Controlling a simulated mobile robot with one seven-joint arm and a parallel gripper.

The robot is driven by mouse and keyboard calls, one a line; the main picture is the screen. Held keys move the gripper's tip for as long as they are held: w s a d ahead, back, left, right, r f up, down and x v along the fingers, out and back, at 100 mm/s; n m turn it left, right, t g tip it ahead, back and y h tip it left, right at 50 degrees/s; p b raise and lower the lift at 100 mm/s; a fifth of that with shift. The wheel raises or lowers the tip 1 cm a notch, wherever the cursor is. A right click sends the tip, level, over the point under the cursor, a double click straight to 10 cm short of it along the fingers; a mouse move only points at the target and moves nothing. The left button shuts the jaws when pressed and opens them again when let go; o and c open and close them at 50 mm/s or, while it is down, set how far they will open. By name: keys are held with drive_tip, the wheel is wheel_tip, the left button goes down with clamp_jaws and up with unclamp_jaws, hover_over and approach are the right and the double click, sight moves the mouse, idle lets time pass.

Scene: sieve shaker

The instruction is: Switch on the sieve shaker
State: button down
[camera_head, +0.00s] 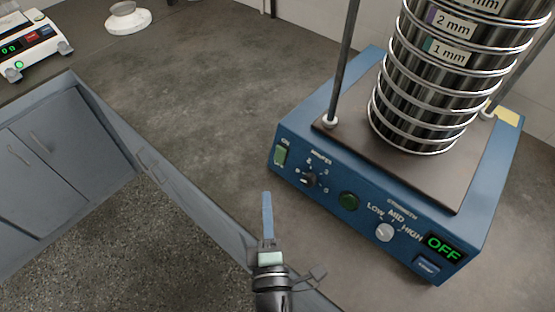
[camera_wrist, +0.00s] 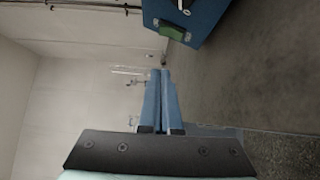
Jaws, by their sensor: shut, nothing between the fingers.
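The sieve shaker (camera_head: 330,225) is a blue box on the grey worktop, with a stack of round steel sieves (camera_head: 415,95) on its dark top plate. Its display (camera_head: 443,247) reads OFF in green. A green rocker switch (camera_head: 281,154) sits at the left end of the front panel; it also shows in the wrist view (camera_wrist: 171,31). My gripper (camera_head: 267,196) is shut and empty, with its blue fingers pointing up in the head view. It is in front of the panel's left end, below the green switch and apart from it. In the wrist view the fingers (camera_wrist: 161,75) are together.
A white scale (camera_head: 30,45) stands at the back left. Grey cabinets (camera_head: 60,160) are below.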

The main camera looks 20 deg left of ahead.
sight(277, 148)
drive_tip(key=x, duration=0.6)
drive_tip(key=shift+w+a+r, duration=0.1)
drive_tip(key=shift+w+a, duration=0.05)
drive_tip(key=shift+w, duration=0.15)
drive_tip(key=w, duration=0.1)
drive_tip(key=w+p, duration=0.1)
drive_tip(key=w, duration=0.1)
drive_tip(key=shift+w+d, duration=0.15)
drive_tip(key=shift+d, duration=0.2)
drive_tip(key=shift+w+d, duration=0.2)
drive_tip(key=shift+w, duration=0.35)
drive_tip(key=shift+p, duration=0.35)
drive_tip(key=shift+w+d+m+p, duration=0.15)
drive_tip(key=shift+w+m+p, duration=0.15)
drive_tip(key=shift+p, duration=0.95)
drive_tip(key=shift+s+r, duration=0.1)
